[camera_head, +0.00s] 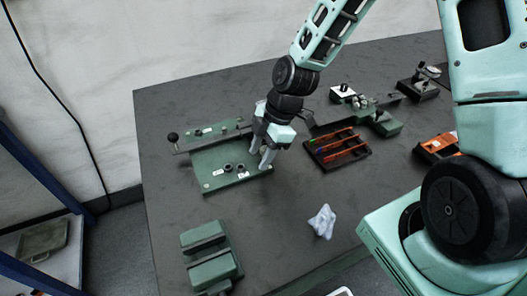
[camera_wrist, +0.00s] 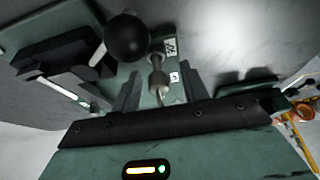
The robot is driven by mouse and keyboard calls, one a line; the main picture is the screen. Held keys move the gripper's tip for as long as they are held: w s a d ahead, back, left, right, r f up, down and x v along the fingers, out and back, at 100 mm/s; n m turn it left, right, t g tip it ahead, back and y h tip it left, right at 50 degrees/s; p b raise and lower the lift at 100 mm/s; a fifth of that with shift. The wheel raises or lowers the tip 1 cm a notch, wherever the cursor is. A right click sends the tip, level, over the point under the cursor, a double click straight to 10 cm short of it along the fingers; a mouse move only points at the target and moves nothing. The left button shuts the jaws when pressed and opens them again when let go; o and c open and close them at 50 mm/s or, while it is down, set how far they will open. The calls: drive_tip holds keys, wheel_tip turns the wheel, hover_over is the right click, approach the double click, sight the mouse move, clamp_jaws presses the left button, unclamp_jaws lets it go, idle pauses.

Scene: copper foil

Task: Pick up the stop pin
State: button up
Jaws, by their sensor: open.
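A small metal pin (camera_wrist: 157,78), which looks like the stop pin, stands on a green plate (camera_head: 207,186) beside white labels. In the wrist view it shows between the two fingers of my gripper (camera_wrist: 158,92), with a gap on each side. In the head view my gripper (camera_head: 260,158) points down over the right part of the plate, open and empty. How far the fingertips are above the plate is unclear.
A lever with a black ball knob (camera_head: 173,137) rises at the plate's left; the knob (camera_wrist: 127,38) shows close in the wrist view. A black tray (camera_head: 333,162) lies right of the plate. Green blocks (camera_head: 203,236) and a crumpled light piece (camera_head: 322,221) lie nearer; bare table lies between.

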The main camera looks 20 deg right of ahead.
drive_tip(key=shift+f, duration=0.1)
drive_tip(key=shift+c, duration=0.3)
clamp_jaws()
